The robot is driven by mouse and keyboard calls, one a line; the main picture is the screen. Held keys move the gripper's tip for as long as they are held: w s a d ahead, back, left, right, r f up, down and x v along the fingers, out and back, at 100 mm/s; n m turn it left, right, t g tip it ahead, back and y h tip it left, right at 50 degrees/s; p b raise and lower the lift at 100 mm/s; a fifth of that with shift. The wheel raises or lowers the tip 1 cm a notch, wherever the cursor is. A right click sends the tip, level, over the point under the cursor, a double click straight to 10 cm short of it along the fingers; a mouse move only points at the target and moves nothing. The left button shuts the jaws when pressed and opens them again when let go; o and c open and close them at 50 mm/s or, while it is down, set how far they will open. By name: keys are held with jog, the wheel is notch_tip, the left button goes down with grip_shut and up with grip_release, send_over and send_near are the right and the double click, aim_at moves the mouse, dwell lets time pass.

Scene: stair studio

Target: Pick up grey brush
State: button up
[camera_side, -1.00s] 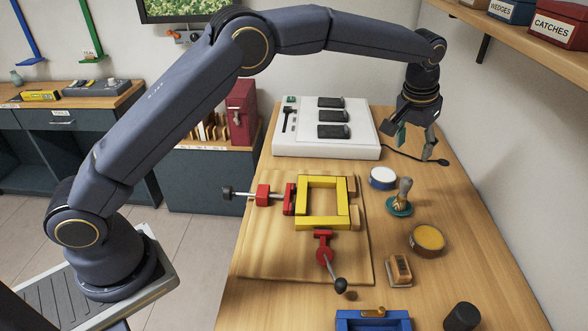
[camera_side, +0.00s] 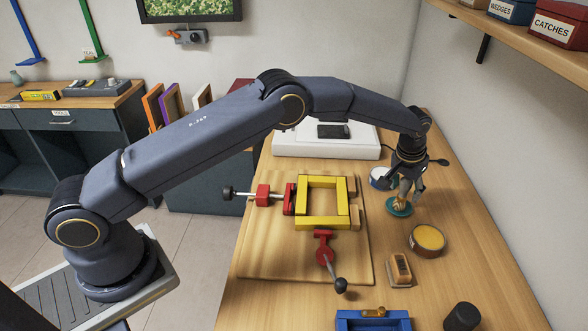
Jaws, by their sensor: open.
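The grey brush (camera_side: 404,188) stands upright on a small teal dish (camera_side: 400,209), on the right part of the wooden bench. It has a greyish upper part and a tan part lower down. My gripper (camera_side: 404,194) points down over it with its jaws open. The fingers are around or just in front of the brush's upper part and partly hide it. I cannot tell whether they touch it.
A yellow frame (camera_side: 301,203) in red clamps lies further left. The wall is at right.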

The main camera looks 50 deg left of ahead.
jog(key=shift+f, duration=0.15)
grip_shut()
dwell(0.4)
jog(key=shift+r, duration=0.4)
notch_tip(320, 180, up, 2)
jog(key=shift+w+r, duration=0.1)
jog(key=shift+r, duration=0.05)
jog(key=s+a+r, duration=0.3)
jog(key=s+r, duration=0.7)
jog(key=s, duration=0.3)
jog(key=shift+s+a, duration=0.15)
jog(key=shift+s, duration=0.25)
